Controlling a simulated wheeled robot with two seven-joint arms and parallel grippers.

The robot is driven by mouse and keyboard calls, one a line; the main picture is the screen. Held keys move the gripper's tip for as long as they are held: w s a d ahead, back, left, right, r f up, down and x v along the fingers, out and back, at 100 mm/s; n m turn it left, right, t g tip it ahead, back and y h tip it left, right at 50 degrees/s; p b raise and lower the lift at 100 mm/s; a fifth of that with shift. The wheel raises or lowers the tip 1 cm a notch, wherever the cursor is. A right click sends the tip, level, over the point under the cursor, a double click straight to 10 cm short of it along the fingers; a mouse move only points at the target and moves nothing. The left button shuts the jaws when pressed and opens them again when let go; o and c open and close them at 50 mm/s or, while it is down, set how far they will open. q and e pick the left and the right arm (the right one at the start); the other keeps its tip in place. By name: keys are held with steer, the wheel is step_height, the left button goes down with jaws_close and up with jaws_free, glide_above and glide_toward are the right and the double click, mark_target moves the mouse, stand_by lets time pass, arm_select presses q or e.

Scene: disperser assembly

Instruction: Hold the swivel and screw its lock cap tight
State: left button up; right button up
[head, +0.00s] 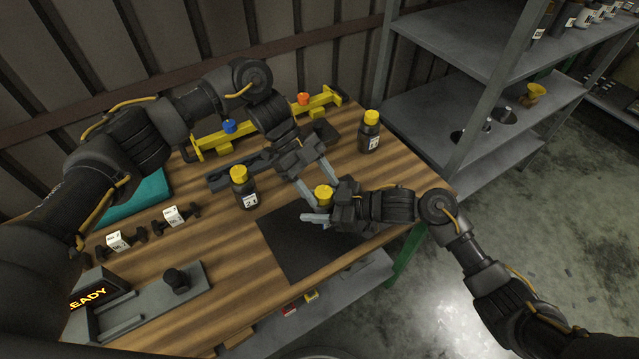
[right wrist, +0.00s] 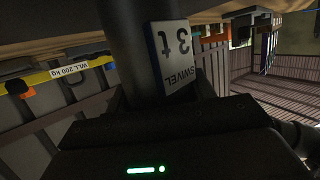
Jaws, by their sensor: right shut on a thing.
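The swivel is a dark cylinder with a yellow lock cap (head: 323,193) on top, above the black mat (head: 290,245). My right gripper (head: 318,214) is shut on the swivel, mostly hiding its body in the head view.
Two other yellow-capped dark cylinders stand on the wooden table, one left (head: 246,195) and one at the back right (head: 368,138). A yellow beam (head: 265,122) lies at the back. Labelled shackles (head: 174,214), a teal mat (head: 135,195) and a grey fixture (head: 150,308) are on the left.

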arm_select(q)
steer(key=v, duration=1.2)
